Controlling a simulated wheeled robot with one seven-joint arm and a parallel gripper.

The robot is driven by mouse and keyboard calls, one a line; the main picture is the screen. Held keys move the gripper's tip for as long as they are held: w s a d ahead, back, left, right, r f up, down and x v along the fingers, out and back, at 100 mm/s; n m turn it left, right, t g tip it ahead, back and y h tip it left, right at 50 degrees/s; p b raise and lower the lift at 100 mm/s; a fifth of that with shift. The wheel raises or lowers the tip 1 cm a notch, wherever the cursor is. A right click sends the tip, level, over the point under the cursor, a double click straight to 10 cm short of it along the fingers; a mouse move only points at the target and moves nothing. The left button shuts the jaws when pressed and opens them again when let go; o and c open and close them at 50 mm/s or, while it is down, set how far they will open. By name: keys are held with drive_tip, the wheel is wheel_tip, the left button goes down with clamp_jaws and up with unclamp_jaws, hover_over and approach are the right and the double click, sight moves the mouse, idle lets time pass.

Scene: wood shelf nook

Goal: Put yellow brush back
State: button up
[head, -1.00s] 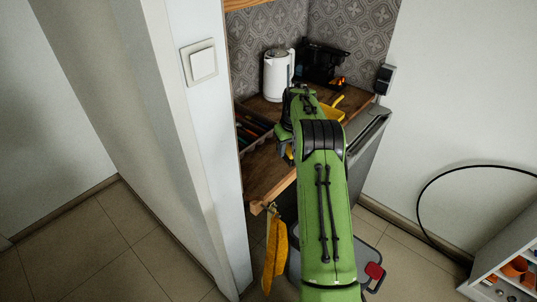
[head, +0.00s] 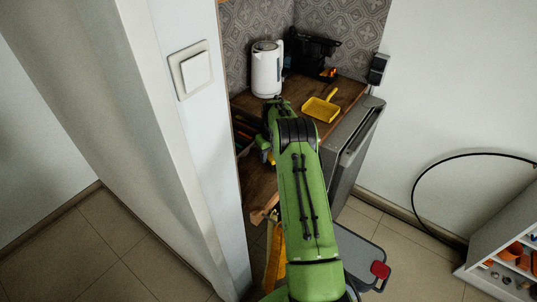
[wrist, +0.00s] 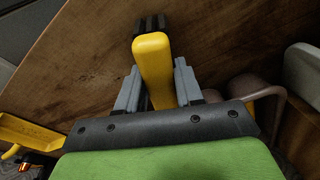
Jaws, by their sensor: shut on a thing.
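The yellow brush (wrist: 152,62) is between the two grey fingers of my gripper (wrist: 155,88), which is shut on it. Its yellow body points away from the wrist camera, with a dark part at the far end. It is over the wooden counter (wrist: 85,70); I cannot tell whether it touches the wood. In the head view my arm hides most of the gripper, and only a bit of yellow shows beside it. A yellow dustpan (head: 320,108) lies on the counter to the right of my gripper. It also shows at the left of the wrist view (wrist: 30,131).
A white kettle (head: 267,69) and a black machine (head: 312,52) stand at the back. Dark objects fill the counter's left side by the wall. A yellow cloth-like thing (head: 275,260) hangs at the front edge. A grey bin (head: 362,258) stands below on the floor.

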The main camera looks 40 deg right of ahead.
drive_tip(key=shift+f, duration=0.1)
drive_tip(key=o, duration=1)
wheel_tip(320, 180, up, 12)
drive_tip(key=s, duration=0.2)
